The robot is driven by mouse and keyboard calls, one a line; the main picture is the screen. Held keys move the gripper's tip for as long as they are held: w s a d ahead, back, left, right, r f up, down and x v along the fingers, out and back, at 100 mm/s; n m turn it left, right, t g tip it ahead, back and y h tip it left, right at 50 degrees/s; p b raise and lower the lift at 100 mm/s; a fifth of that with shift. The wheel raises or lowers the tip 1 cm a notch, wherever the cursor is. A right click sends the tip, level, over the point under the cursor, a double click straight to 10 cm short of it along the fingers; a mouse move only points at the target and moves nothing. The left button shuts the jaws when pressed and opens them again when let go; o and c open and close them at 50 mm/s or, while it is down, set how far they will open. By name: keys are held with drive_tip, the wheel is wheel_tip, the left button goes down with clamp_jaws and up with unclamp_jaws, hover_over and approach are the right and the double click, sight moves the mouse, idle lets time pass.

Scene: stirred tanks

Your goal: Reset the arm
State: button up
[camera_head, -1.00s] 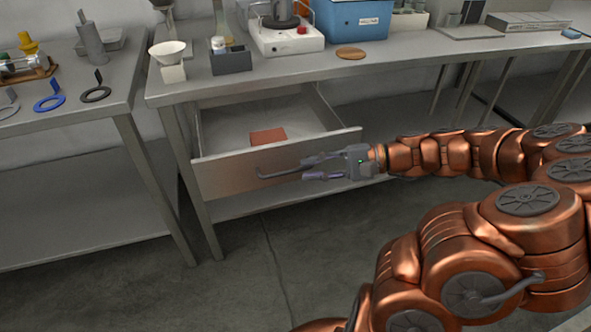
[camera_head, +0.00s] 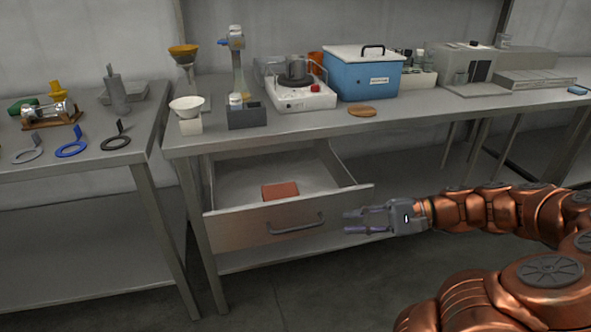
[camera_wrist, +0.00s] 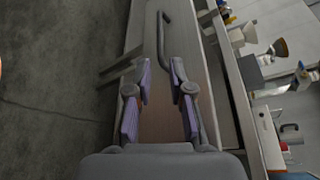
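My gripper (camera_head: 368,221) is open and empty, to the right of the drawer's handle and apart from it in the head view. In the wrist view its two purple-padded fingers (camera_wrist: 158,105) stand apart, with the drawer front between and beyond them. The drawer (camera_head: 240,226) is pulled open under the table. Its dark handle (camera_head: 297,224) is free and also shows in the wrist view (camera_wrist: 161,40). A reddish-brown block (camera_head: 280,190) lies inside the drawer.
The table (camera_head: 425,104) above carries a hotplate stirrer (camera_head: 302,96), a blue box (camera_head: 362,75), a brown disc (camera_head: 362,111) and a white funnel (camera_head: 187,106). A second table (camera_head: 85,150) with ring tools stands at left. Open floor lies in front of the drawer.

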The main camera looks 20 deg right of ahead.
drive_tip(key=s+a+f+n+g+h, duration=0.1)
drive_tip(key=s+a+n+g+h, duration=0.2)
drive_tip(key=a, duration=0.5)
drive_tip(key=s+a+f+n+g+h, duration=0.1)
drive_tip(key=s+a+n+g, duration=0.3)
drive_tip(key=a, duration=0.4)
drive_tip(key=s+d+f+n+g+h, duration=0.1)
drive_tip(key=s+f+n+g+h, duration=0.3)
drive_tip(key=s+h, duration=0.6)
wheel_tip(320, 180, up, 26)
drive_tip(key=s+t+p, duration=0.2)
drive_tip(key=p, duration=2.2)
drive_tip(key=shift+s+d+n, duration=0.2)
drive_tip(key=shift+d+n, duration=0.05)
drive_tip(key=shift+n, duration=0.15)
